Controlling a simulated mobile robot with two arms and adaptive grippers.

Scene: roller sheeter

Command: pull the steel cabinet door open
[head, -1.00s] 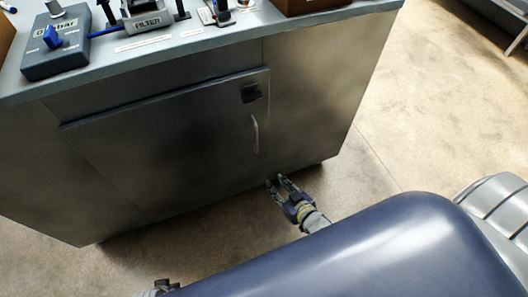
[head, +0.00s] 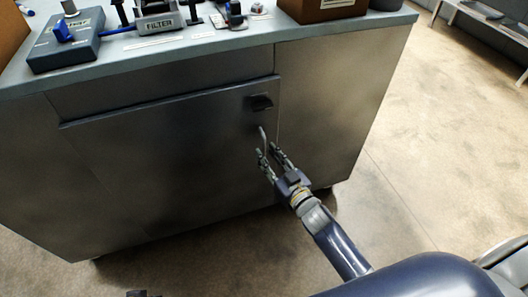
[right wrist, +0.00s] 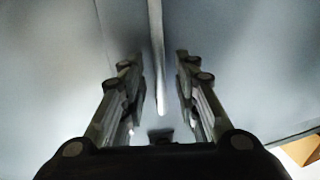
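The steel cabinet door (head: 170,160) is shut, flush in the cabinet front. Its vertical bar handle (head: 263,139) is near the door's right edge, below a dark latch plate (head: 262,102). My right gripper (head: 267,153) is open at the lower part of the handle. In the right wrist view the handle (right wrist: 157,60) runs between the open fingers (right wrist: 158,62), with a gap on each side. I cannot tell how deep the handle sits between them.
The cabinet's countertop (head: 200,52) holds a blue-grey box (head: 66,42), a block marked FILTER (head: 158,22) and a brown box (head: 318,8). Bare floor (head: 420,180) lies right of the cabinet. A bench (head: 495,25) stands at the far right.

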